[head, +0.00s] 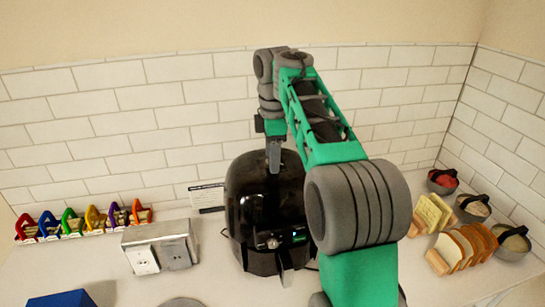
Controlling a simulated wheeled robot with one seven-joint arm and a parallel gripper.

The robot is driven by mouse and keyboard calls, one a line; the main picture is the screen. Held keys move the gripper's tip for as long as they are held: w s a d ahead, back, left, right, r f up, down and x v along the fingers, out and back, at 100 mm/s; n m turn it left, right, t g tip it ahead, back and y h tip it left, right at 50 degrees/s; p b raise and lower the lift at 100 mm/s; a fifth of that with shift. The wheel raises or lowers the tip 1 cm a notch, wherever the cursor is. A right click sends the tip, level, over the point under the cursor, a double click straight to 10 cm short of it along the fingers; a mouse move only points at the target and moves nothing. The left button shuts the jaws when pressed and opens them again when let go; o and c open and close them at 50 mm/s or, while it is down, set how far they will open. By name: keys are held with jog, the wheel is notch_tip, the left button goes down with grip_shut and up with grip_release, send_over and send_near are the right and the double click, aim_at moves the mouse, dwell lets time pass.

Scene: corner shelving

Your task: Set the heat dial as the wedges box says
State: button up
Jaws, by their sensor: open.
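A black air fryer (247,192) stands on the counter against the tiled wall. On its lower front I see a small dial-like knob (271,242) and a small lit display (299,237); the dial's setting is too small to read. My gripper (274,168) points down in front of the fryer's upper part, above the knob and apart from it. It is open, seen edge-on, and I see nothing held in it. No box can be made out as the wedges box; only part of a blue box (62,299) shows at the bottom left edge, without readable print.
A white printed card (207,197) stands left of the fryer. A metal double socket block (160,247) sits on the counter, with several coloured clips (72,222) further left. Bread slices (461,249) in a rack and grey bowls (512,246) stand at right. My arm covers the fryer's right side.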

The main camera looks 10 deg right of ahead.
jog(key=shift+c, duration=0.2)
grip_shut()
dwell(0.4)
